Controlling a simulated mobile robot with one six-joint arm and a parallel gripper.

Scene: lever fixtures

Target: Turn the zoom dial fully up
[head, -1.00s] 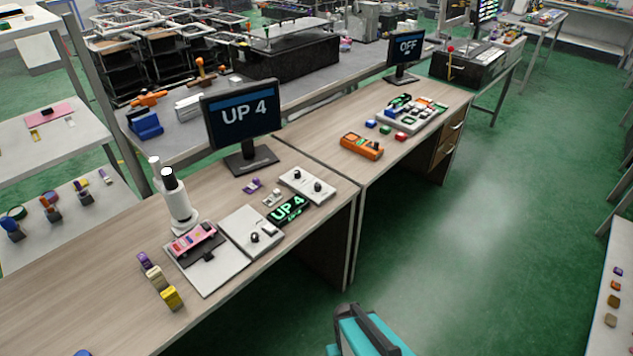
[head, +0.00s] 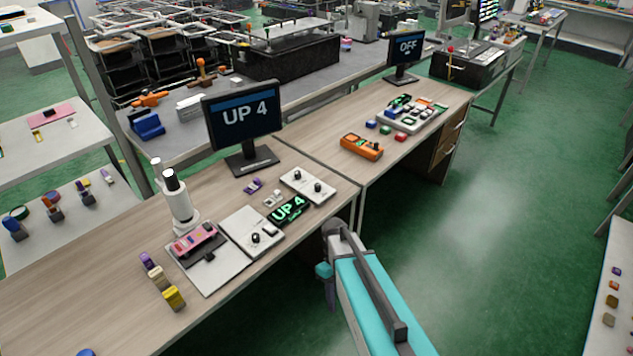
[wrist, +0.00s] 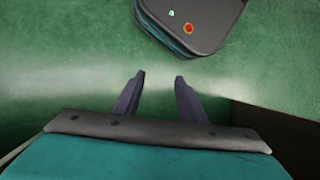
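A pale panel with a black knob (head: 255,238) lies on the wooden desk beside a small display reading "UP 4" (head: 288,209). A second pale panel with two black knobs (head: 307,185) lies just behind it. No readable label shows which knob is the zoom dial. A monitor (head: 241,113) behind them also reads "UP 4". My gripper (wrist: 161,78) is open and empty in the wrist view, its two dark fingers apart over green floor. In the head view my arm is in front of the desk's right side, apart from the knobs; the fingertips are not clear there.
A white microscope-like device (head: 178,200) stands left of the panels, near a pink object (head: 195,238). Small purple, beige and yellow blocks (head: 173,297) lie at the desk's front. An orange box (head: 362,147) is on the adjoining desk. The green floor at right is open.

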